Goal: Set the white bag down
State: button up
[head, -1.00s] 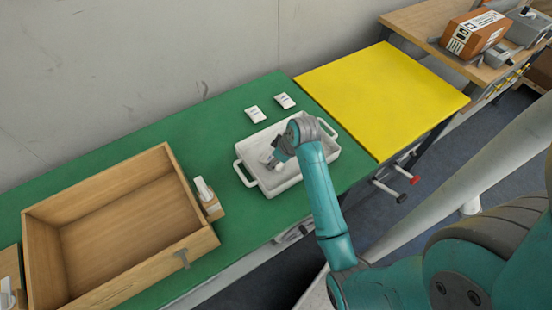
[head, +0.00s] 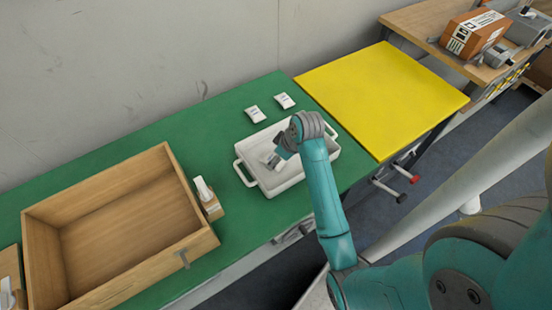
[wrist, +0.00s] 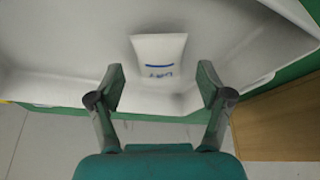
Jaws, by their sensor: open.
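A white bag (wrist: 158,50) with blue print lies inside the white tray (wrist: 60,75) in the wrist view. In the head view the bag (head: 271,160) shows partly in the tray (head: 290,180), just below my gripper (head: 278,156). My gripper (wrist: 161,68) is open, one finger on each side of the bag's near part in the wrist view. A gap shows between each finger and the bag. Two more small white bags (head: 255,114) (head: 284,101) lie on the green table (head: 130,165) behind the tray.
A wooden box (head: 130,228) stands on the left of the table, with a white scanner-like device (head: 204,190) on a wooden block beside it. A yellow panel (head: 385,95) is at the right. A brown carton (head: 470,33) sits on a far wooden table.

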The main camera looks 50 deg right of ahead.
jog(key=v, duration=1)
dwell(0.3)
